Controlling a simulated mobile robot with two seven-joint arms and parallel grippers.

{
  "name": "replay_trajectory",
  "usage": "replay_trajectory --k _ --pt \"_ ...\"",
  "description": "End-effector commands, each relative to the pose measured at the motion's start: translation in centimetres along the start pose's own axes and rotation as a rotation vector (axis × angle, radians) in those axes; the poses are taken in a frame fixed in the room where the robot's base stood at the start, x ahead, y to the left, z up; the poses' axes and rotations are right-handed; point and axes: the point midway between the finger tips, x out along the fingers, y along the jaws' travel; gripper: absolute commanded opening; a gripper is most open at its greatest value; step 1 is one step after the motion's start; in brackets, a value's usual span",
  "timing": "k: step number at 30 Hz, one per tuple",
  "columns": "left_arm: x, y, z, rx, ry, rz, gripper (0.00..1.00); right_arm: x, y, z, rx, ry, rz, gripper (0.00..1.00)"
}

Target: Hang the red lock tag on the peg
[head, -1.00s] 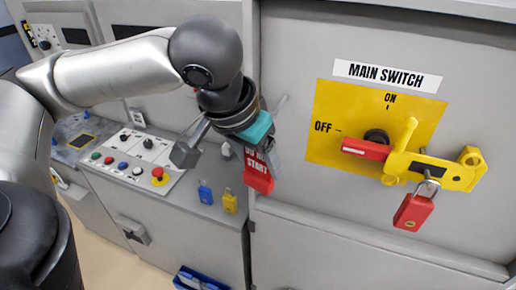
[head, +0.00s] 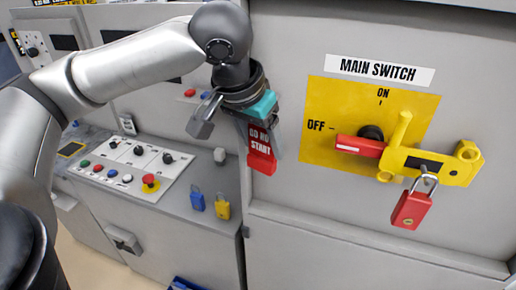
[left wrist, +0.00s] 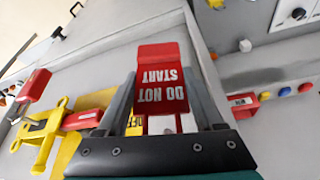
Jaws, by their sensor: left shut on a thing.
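My left gripper (head: 262,128) is shut on the red lock tag (head: 260,152), which reads "DO NOT START". The tag hangs below the fingers, in front of the grey cabinet, left of the yellow switch plate (head: 318,120). In the left wrist view the tag (left wrist: 160,78) sits between the two fingers (left wrist: 162,100), with its lettering upside down. A small pale stub (head: 219,156) stands left of the tag, apart from it; I cannot tell whether it is the peg. My right gripper is not in view.
A red padlock (head: 411,209) hangs from the yellow lockout clamp (head: 440,163) beside the red switch handle (head: 360,147). Blue (head: 197,201) and yellow (head: 222,207) padlocks are by the console's right end. A button panel (head: 125,162) lies left. The cabinet face below the tag is clear.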

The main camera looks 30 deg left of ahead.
Motion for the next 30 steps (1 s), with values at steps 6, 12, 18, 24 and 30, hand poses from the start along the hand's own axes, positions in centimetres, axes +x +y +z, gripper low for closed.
replay_trajectory --k 6,12,18,24,30 --pt "0.8 -0.3 -1.1 0.0 0.001 0.0 0.07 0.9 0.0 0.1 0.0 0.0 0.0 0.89" --pt "1.4 -0.6 -2.0 0.001 -0.002 0.001 0.07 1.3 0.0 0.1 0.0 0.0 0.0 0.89" --pt "2.2 -0.8 -2.4 0.001 -0.002 0.001 0.07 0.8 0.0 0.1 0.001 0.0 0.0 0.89" --pt "2.7 -0.9 -2.5 0.001 -0.001 0.001 0.07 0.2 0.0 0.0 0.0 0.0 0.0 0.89" --pt "3.0 -0.9 -2.5 0.001 0.0 0.0 0.07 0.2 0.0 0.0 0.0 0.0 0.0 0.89"
